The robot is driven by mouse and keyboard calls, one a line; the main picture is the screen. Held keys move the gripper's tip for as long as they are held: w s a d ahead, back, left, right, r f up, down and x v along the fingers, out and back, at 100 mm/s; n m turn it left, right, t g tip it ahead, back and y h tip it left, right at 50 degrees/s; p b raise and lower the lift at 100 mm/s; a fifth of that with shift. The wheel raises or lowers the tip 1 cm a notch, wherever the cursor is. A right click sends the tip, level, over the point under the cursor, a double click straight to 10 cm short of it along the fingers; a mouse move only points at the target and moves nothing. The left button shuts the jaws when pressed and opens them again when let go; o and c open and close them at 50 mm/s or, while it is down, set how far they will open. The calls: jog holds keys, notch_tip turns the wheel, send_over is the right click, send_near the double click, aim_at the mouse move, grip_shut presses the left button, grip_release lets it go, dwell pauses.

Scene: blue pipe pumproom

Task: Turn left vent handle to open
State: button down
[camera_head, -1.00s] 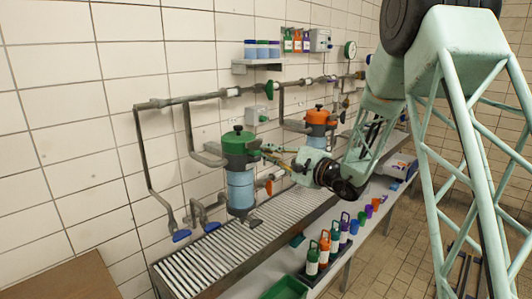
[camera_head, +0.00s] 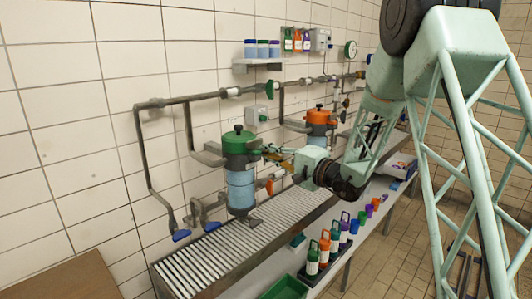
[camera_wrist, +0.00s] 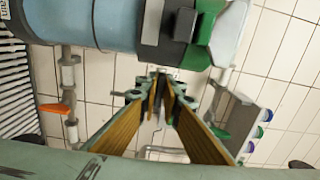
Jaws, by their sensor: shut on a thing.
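The left filter has a green cap (camera_head: 236,143) over a clear blue vessel (camera_head: 240,190). Its green cap (camera_wrist: 202,38) and blue vessel (camera_wrist: 115,25) lie sideways at the top of the wrist view. My gripper (camera_head: 264,151) reaches in from the right, with its fingertips at the right side of the green cap. In the wrist view my gripper (camera_wrist: 165,77) has its long brown fingers converging just below the cap, shut on the left vent handle. The handle is small and mostly hidden between the fingertips.
The second filter with an orange cap (camera_head: 319,116) stands behind my gripper. Pipes (camera_head: 215,95) run along the tiled wall, with blue valve handles (camera_head: 181,235) low at left. A slatted drain rack (camera_head: 200,265) lies below. Several coloured bottles (camera_head: 312,258) line the bench front.

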jog(key=c, duration=2.8)
grip_release()
jog(key=shift+d, duration=0.1)
jog(key=shift+v, duration=5.95)
